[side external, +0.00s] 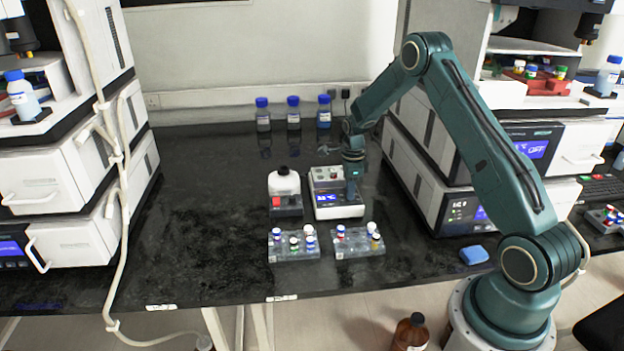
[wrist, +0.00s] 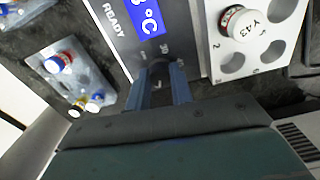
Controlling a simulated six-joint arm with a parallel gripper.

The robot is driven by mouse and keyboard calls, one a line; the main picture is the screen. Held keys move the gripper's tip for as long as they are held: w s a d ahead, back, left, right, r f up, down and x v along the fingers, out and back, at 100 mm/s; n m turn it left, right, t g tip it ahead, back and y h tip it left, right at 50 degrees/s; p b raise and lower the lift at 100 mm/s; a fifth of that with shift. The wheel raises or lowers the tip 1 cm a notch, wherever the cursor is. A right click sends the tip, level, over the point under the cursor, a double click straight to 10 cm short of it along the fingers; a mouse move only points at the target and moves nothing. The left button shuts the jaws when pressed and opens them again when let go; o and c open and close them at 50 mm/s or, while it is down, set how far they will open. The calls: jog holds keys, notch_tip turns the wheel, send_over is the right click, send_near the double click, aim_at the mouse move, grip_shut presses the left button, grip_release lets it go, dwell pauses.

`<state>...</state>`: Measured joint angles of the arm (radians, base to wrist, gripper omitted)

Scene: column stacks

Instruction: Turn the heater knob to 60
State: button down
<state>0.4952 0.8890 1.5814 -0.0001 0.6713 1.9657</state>
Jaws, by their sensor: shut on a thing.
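The heater (side external: 340,212) is a white-and-grey box with a blue display (side external: 326,198) near the middle of the bench. In the wrist view the display (wrist: 148,18) shows "°C" with a cropped digit beside it, beside the word READY on the panel; the full reading is cut off. The dark round heater knob (wrist: 160,64) sits between the fingertips of my gripper (wrist: 160,78). The fingers are shut on it, and they hide part of it and most of its dial marks. In the side view my gripper (side external: 352,192) reaches down onto the heater's front right and hides the knob.
A capped vial marked Y43 (wrist: 242,22) stands in the heater's holed block. Two clear vial racks (side external: 293,250) (side external: 359,244) stand in front. Blue-capped bottles (side external: 293,115) stand behind. Instrument stacks flank the bench; its left middle is clear.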

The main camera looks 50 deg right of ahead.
jog(key=shift+m, duration=0.9)
jog(key=c, duration=1.2)
grip_release()
jog(key=shift+c, duration=0.2)
jog(key=shift+r, duration=0.15)
notch_tip(320, 180, up, 14)
jog(key=shift+f, duration=0.2)
jog(key=shift+r, duration=0.1)
